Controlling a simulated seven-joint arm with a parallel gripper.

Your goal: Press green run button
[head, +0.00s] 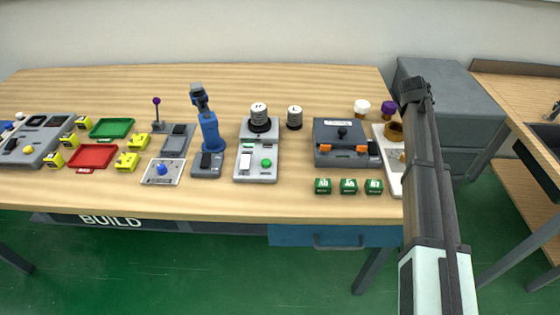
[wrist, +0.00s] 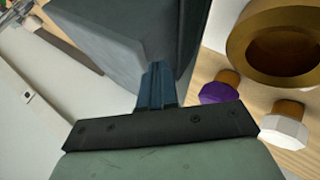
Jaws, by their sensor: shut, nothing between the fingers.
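The green button (head: 267,163) sits on a light grey panel unit (head: 256,176) in the middle of the wooden table, beside a white rectangular piece. A striped cylinder marked "H" stands at the unit's back. My gripper (head: 412,85) is at the table's right end, well right of the button and apart from it. In the wrist view my gripper's fingers (wrist: 157,82) are shut together with nothing between them. The button is not in the wrist view.
Near my gripper are a purple-capped bottle (head: 389,108), a white-capped bottle (head: 362,106) and a brown ring-shaped holder (head: 394,131). A dark grey box with orange parts (head: 341,147) and green cubes (head: 348,186) lie between gripper and button. A blue device (head: 208,132) stands left of the panel.

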